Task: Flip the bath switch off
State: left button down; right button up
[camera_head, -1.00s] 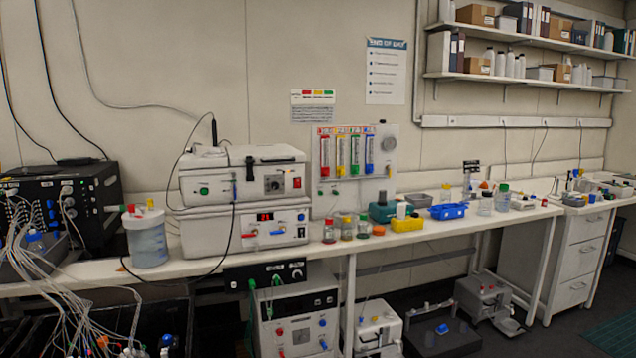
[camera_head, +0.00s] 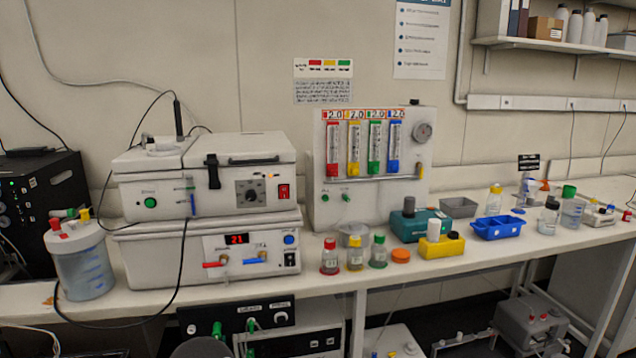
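Two white units stand stacked on the bench. The upper lidded unit (camera_head: 225,205) has a green button, a black dial (camera_head: 250,193) and a red rocker switch (camera_head: 284,191) at its front right. The lower unit (camera_head: 150,265) has a red lit display (camera_head: 237,239) reading about 21, red and blue taps, a blue knob and a dark rocker switch (camera_head: 290,260). I cannot tell which switch is the bath's, and the rocker positions are too small to read. Neither of my grippers is in view.
A lidded jar (camera_head: 82,265) stands left of the units, and a black cable hangs across their fronts. A flowmeter panel (camera_head: 372,160) stands to the right. Small bottles (camera_head: 330,257), a yellow block (camera_head: 441,247) and a blue tray (camera_head: 497,228) line the bench.

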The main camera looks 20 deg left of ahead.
aim_at(284, 189)
jog(key=u, duration=0.25)
jog(key=i, duration=1.1)
jog(key=u, duration=0.45)
